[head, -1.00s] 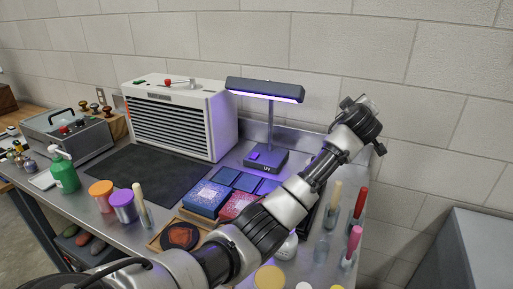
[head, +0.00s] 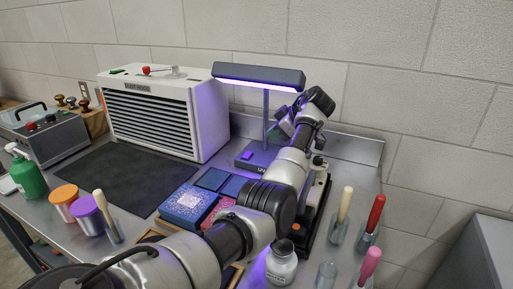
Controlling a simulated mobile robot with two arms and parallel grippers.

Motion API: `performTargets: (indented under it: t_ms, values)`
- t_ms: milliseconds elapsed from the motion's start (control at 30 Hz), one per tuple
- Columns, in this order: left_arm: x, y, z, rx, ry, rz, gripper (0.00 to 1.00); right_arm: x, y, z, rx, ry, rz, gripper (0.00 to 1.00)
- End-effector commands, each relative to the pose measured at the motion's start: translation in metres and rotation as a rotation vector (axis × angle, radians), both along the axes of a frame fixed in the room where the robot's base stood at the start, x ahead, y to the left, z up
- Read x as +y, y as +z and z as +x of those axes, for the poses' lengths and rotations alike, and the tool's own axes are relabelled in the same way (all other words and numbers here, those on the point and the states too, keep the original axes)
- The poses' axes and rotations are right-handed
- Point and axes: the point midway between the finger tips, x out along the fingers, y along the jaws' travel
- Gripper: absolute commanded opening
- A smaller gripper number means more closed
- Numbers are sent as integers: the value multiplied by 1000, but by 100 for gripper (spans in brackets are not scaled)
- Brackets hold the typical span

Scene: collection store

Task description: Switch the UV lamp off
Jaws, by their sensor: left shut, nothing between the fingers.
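The UV lamp (head: 262,76) stands at the back of the metal bench, with a dark hood on a thin post. The strip under its hood glows violet. Its dark base carries a small purple switch (head: 247,155) and a "UV" label partly cut off by my arm. My left arm reaches across from the lower left. My left gripper (head: 281,131) is beside the lamp's post, to its right and above the base, partly hidden behind my wrist. It is shut and empty. I cannot tell whether it touches the post. My right gripper is out of view.
A white louvred unit (head: 160,115) stands left of the lamp. Blue and red patterned boxes (head: 187,206) lie in front of the base. A white bottle (head: 281,263) and handled tools in glass jars (head: 340,232) stand at the front right. A dark mat (head: 115,178) lies clear.

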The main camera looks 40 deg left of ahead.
Motion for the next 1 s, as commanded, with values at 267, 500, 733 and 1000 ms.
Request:
performTargets:
  t_ms: [267,500,733,1000]
  values:
    - [13,-14,-3,2,0,1,0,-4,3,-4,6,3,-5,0]
    - [45,-44,-9,2,1,0,0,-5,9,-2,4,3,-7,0]
    - [65,-65,-12,0,0,1,0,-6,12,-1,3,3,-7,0]
    - [70,-71,-13,-2,-1,1,0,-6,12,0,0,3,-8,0]
